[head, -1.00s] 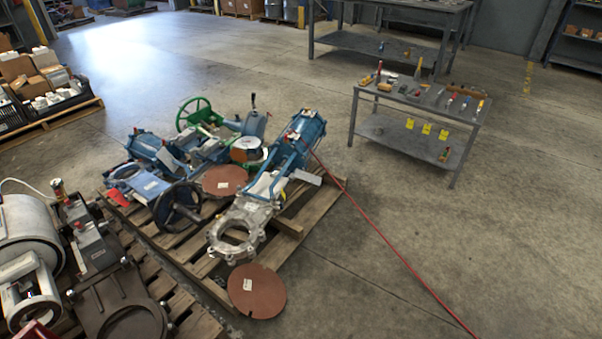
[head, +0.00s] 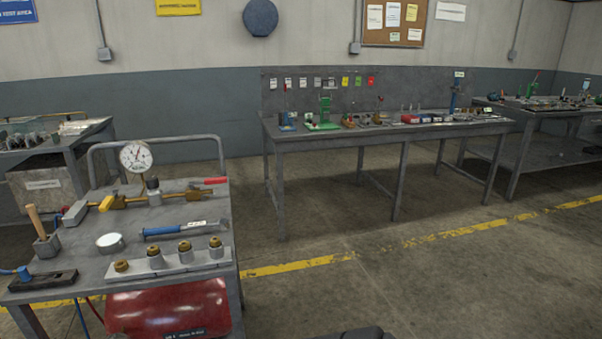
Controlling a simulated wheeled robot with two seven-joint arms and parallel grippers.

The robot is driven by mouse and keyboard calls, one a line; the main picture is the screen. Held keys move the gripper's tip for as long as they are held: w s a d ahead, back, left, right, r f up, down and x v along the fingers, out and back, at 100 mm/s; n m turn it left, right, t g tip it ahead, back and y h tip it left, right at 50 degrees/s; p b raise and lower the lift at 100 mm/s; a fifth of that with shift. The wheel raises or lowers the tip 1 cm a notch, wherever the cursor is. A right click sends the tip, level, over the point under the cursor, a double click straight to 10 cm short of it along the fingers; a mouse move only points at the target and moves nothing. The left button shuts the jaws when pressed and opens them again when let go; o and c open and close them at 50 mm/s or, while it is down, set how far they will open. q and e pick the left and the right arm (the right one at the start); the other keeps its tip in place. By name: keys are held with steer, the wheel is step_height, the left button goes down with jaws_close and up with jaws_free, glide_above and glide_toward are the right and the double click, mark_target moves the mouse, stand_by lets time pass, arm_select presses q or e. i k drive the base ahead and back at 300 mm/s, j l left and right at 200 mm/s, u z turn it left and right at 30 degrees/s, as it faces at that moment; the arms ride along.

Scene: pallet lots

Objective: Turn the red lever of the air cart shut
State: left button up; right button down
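The air cart (head: 75,265) stands at the lower left of the head view, a grey cart with a tubular handle at the back and a red tank (head: 168,308) below its top. A brass pipe assembly (head: 160,198) runs across its top with a round white gauge (head: 136,156) standing on it. The red lever (head: 215,181) is at the right end of this assembly, near the top's right edge. It lies about level and looks roughly in line with the pipe. A yellow handle (head: 106,203) sits at the left end. Neither of my grippers shows.
A long grey workbench (head: 330,137) with small tools stands behind, to the right. Another bench (head: 530,150) is at the far right, and a grey table (head: 60,143) at the far left. The floor (head: 450,285) right of the cart is clear, crossed by a yellow line.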

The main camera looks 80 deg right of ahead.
mark_target(207, 182)
steer(key=z, duration=2.1)
steer(key=i+l+u, duration=0.65)
steer(key=l+u, duration=0.25)
steer(key=l, duration=0.25)
steer(key=i+l+u, duration=0.15)
steer(key=l+u, duration=0.3)
steer(key=l, duration=0.2)
steer(key=l+u, duration=0.45)
steer(key=l, duration=0.3)
steer(key=l+u, duration=0.45)
steer(key=l, duration=0.35)
steer(key=k+l+u, duration=0.2)
steer(key=l+u, duration=0.25)
steer(key=l, duration=0.25)
